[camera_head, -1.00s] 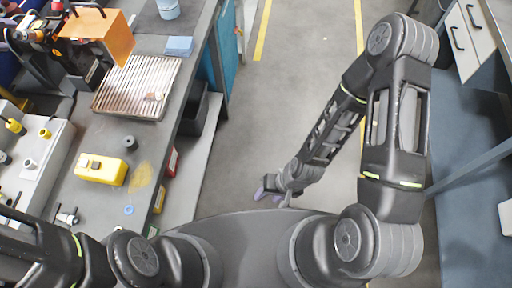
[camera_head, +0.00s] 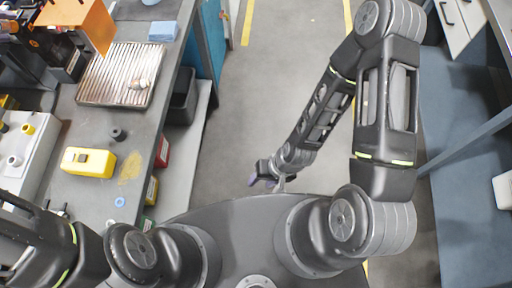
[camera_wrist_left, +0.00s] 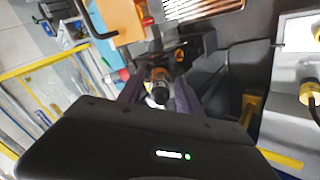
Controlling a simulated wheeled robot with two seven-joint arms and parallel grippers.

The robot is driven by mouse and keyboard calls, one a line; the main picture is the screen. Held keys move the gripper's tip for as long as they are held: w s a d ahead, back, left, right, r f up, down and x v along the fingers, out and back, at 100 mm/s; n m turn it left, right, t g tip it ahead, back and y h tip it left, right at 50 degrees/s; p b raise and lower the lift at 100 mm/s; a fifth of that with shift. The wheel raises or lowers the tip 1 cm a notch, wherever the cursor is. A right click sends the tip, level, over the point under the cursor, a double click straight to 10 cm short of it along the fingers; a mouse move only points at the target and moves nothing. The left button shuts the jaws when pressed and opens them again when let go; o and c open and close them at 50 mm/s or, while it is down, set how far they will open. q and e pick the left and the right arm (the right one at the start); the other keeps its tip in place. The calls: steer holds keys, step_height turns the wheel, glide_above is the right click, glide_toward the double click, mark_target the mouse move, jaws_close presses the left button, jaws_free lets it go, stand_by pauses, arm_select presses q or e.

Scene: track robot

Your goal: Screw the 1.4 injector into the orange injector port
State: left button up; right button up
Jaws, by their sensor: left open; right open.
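My left gripper (camera_wrist_left: 160,100) shows in the left wrist view, its dark purplish fingers apart. A short dark cylindrical part with a pale end and an orange-brown band (camera_wrist_left: 159,88) shows between the fingers; I cannot tell if it is the injector, or if they touch it. An orange panel (camera_wrist_left: 122,20) is beyond it; the head view shows an orange panel (camera_head: 85,20) on the machine at upper left. I cannot make out the orange port. In the head view my left arm enters at lower left, its fingers not visible. My right gripper (camera_head: 264,180) hangs open and empty over the floor.
On the bench are a ribbed metal tray (camera_head: 95,85) with a small pale part (camera_head: 136,84), a yellow box (camera_head: 88,161), a small dark cylinder (camera_head: 118,134) and a blue ring (camera_head: 119,201). A grey block (camera_head: 38,135) stands at the left. The middle floor is clear.

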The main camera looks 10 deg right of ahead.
arm_select(q)
steer(key=shift+s+r, duration=0.1)
steer(key=shift+v, duration=0.75)
stand_by(0.3)
steer(key=shift+r+n+p, duration=0.15)
steer(key=shift+n+p, duration=0.55)
steer(key=shift+p, duration=0.05)
steer(key=n+p, duration=0.4)
steer(key=n, duration=0.1)
steer(key=shift+n, duration=0.7)
steer(key=n, duration=0.4)
